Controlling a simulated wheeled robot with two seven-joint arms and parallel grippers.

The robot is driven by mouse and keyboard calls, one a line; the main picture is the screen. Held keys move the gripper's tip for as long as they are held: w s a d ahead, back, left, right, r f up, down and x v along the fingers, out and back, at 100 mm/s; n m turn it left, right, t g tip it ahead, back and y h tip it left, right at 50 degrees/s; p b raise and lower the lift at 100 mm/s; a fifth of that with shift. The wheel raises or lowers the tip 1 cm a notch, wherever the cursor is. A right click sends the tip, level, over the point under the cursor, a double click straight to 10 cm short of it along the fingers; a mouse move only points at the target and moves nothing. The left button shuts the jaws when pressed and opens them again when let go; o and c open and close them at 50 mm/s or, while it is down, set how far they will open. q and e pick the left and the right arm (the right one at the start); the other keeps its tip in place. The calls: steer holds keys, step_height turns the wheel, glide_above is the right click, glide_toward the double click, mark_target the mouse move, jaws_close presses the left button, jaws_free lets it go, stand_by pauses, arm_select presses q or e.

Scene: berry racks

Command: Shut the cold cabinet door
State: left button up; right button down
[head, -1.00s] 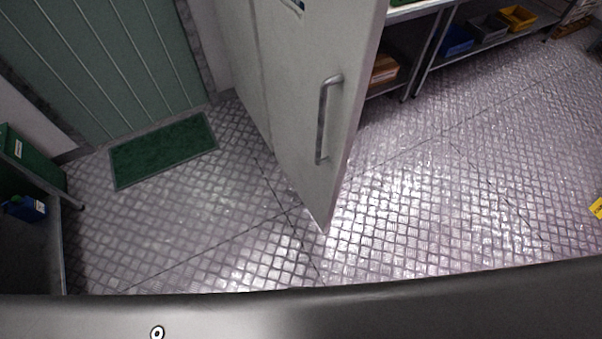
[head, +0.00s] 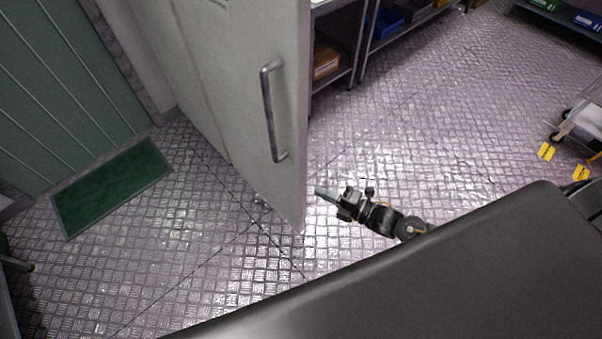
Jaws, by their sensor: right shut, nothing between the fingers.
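The cold cabinet door (head: 235,95) is a tall pale grey panel standing open across the middle of the head view. Its metal bar handle (head: 268,115) is upright on the face turned toward me. My right gripper (head: 320,191) is shut and empty. In the picture it is just right of the door's free edge, low down, pointing left at it. I cannot tell whether it touches the door. My left gripper is not in view.
A green mat (head: 112,187) lies on the metal floor at left, by a green slatted wall (head: 60,85). Shelves with boxes (head: 326,62) stand behind the door. Open floor lies between.

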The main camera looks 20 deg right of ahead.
mark_target(301, 170)
steer(key=shift+n+y, duration=0.3)
steer(key=shift+n, duration=0.1)
steer(key=b+x, duration=0.1)
steer(key=x, duration=0.2)
steer(key=w+d+x, duration=0.1)
steer(key=x, duration=0.2)
steer(key=r+b+x, duration=0.1)
steer(key=x, duration=0.2)
steer(key=shift+w+d+r+b, duration=0.1)
steer(key=shift+w+b, duration=0.25)
steer(key=shift+w+d, duration=0.15)
steer(key=shift+d, duration=0.4)
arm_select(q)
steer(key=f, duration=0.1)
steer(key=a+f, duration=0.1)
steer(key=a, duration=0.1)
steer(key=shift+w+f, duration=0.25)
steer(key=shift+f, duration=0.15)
arm_select(e)
steer(key=shift+w, duration=0.1)
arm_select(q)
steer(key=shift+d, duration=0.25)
arm_select(e)
steer(key=shift+d, duration=0.1)
